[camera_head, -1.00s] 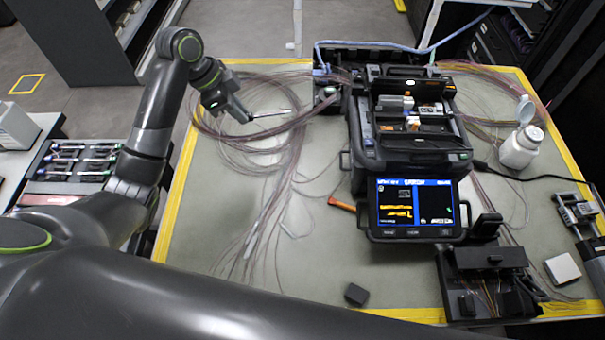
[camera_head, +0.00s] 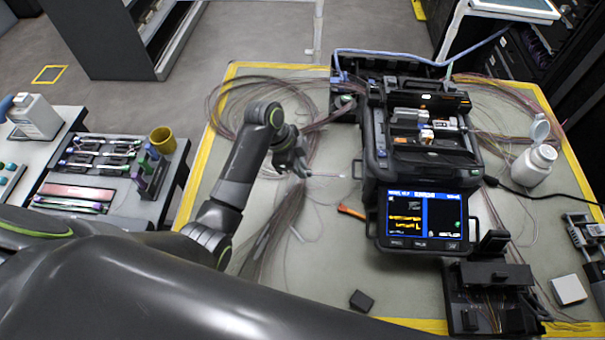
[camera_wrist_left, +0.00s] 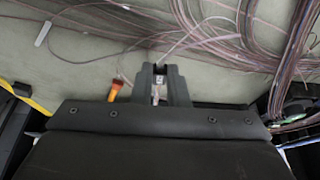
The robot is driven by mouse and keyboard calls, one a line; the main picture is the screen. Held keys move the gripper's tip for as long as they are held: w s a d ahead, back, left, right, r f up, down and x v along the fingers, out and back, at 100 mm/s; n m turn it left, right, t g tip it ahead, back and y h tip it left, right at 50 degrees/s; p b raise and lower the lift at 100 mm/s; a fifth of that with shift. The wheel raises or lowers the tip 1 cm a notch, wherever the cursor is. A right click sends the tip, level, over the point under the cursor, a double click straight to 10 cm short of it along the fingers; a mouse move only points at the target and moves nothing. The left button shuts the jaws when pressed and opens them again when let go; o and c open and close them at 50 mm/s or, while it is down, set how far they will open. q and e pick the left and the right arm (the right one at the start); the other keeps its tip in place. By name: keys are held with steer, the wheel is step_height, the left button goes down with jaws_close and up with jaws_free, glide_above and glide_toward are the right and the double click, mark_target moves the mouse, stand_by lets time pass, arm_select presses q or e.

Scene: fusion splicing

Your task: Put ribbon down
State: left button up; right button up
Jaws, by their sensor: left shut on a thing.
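My left gripper (camera_head: 301,172) is low over the left half of the work mat (camera_head: 330,255), left of the fusion splicer (camera_head: 415,150). It is shut on the thin ribbon (camera_head: 330,176), whose pale end sticks out to the right, toward the splicer. In the left wrist view the two fingers (camera_wrist_left: 160,70) are close together, with a thin pale strand (camera_wrist_left: 195,40) running up and right from them. I cannot tell whether the ribbon touches the mat. My right gripper is not in view.
Loose fibre bundles (camera_head: 262,245) spread over the mat's left side. An orange-handled tool (camera_head: 350,211) lies left of the splicer's screen, and a small dark block (camera_head: 361,300) near the front edge. A white bottle (camera_head: 534,165) stands at right. The mat's front middle is mostly clear.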

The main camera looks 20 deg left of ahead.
mark_target(305, 183)
arm_select(q)
steer(key=shift+f, duration=1.95)
steer(key=shift+f, duration=0.1)
steer(key=o, duration=0.8)
steer(key=b+v, duration=0.1)
steer(key=v, duration=1.1)
steer(key=shift+s, duration=0.1)
